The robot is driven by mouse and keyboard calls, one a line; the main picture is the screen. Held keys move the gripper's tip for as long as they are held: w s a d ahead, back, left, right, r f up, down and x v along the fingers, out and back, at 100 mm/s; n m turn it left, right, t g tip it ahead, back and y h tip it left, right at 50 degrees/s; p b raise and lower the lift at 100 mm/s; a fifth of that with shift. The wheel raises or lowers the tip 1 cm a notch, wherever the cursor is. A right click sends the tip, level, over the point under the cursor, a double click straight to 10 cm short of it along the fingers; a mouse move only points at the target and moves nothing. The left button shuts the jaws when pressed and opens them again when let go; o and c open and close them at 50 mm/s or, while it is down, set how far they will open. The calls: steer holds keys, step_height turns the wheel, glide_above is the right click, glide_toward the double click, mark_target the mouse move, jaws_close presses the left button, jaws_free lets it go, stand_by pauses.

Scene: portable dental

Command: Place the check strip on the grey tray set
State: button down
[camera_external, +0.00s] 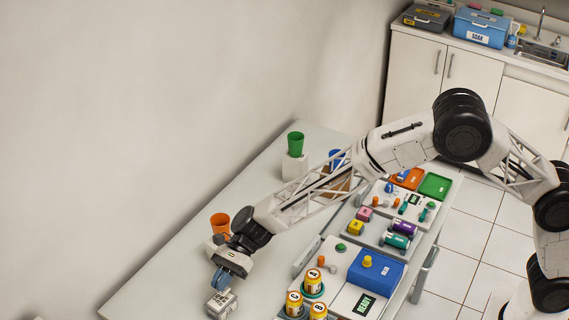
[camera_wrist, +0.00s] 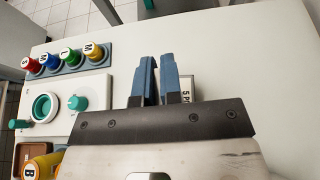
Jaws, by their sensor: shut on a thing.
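My gripper (camera_external: 222,281) is low over the near left end of the table, its blue fingers pointing down. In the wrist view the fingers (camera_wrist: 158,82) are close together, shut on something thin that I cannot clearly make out. A small pale box with dark print (camera_external: 221,303) is just below the fingertips; a pale printed box also shows behind the right finger in the wrist view (camera_wrist: 188,88). I cannot pick out the check strip for certain. Pale grey trays (camera_external: 372,240) with coloured items lie along the table's right side; I cannot tell which is the grey tray set.
An orange cup (camera_external: 220,223) and a green cup (camera_external: 295,144) stand on the table's left side. Yellow-topped jars (camera_external: 313,282) and a blue box (camera_external: 376,271) stand right of my gripper. The table is bare between the gripper and the jars.

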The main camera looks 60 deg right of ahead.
mark_target(217, 292)
steer(key=shift+w+a, duration=0.35)
steer(key=shift+w, duration=0.2)
steer(key=shift+f, duration=0.15)
steer(key=shift+f, duration=1.7)
steer(key=shift+f, duration=0.1)
steer(key=c, duration=1.3)
jaws_free()
steer(key=shift+d+r, duration=0.15)
steer(key=shift+r, duration=0.05)
steer(key=v, duration=1.1)
steer(key=shift+d+r, duration=0.1)
steer(key=shift+d, duration=0.3)
